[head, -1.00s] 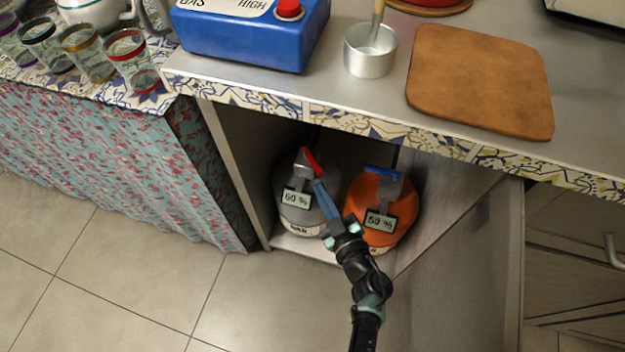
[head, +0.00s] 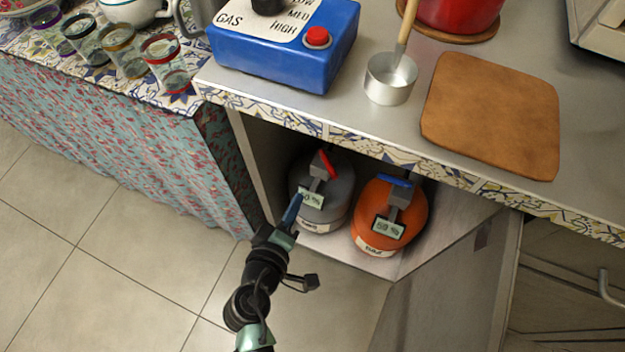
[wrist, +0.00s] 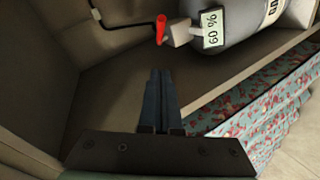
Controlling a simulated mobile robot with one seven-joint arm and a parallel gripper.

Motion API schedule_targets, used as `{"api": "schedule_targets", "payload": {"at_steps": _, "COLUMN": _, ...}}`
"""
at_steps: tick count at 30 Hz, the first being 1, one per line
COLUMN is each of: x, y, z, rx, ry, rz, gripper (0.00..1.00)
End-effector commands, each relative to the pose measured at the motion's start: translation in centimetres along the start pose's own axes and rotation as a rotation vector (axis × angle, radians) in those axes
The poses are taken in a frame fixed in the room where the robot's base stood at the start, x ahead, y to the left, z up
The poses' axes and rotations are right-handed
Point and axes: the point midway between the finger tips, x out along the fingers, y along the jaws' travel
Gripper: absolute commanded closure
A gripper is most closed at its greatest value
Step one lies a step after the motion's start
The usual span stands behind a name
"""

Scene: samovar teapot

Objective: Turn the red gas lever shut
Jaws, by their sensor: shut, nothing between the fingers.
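The red gas lever (head: 327,164) sits on the valve on top of the grey gas bottle (head: 338,200), inside the open cabinet under the counter. It also shows in the wrist view (wrist: 161,28), at the end of a grey valve body, upper middle. The bottle carries a "60 %" tag (wrist: 212,29). My gripper (head: 296,199) is shut and empty. In the head view it is in front of the grey bottle's left side, below the lever. In the wrist view its fingertips (wrist: 160,72) are below the lever with a visible gap, not touching it.
An orange bottle (head: 390,215) with a blue lever (head: 395,180) stands to the right of the grey one. The cabinet's left wall and the patterned cloth (head: 130,150) are close on the left. An open door (head: 450,285) is at right. The floor in front is clear.

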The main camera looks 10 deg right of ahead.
Motion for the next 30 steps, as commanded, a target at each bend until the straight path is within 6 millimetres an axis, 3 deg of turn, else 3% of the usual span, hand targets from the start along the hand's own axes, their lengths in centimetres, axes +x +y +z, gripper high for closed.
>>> {"api": "schedule_targets", "payload": {"at_steps": 15, "x": 10.2, "y": 0.0, "z": 0.1, "rx": 0.002, "ry": -0.001, "rz": 0.005, "gripper": 1.00}}
{"api": "schedule_targets", "payload": {"at_steps": 21, "x": 11.9, "y": 0.0, "z": 2.3, "rx": 0.003, "ry": -0.002, "rz": 0.002, "gripper": 1.00}}
{"api": "schedule_targets", "payload": {"at_steps": 30, "x": 12.5, "y": 0.1, "z": 2.9, "rx": 0.003, "ry": 0.001, "rz": 0.001, "gripper": 1.00}}
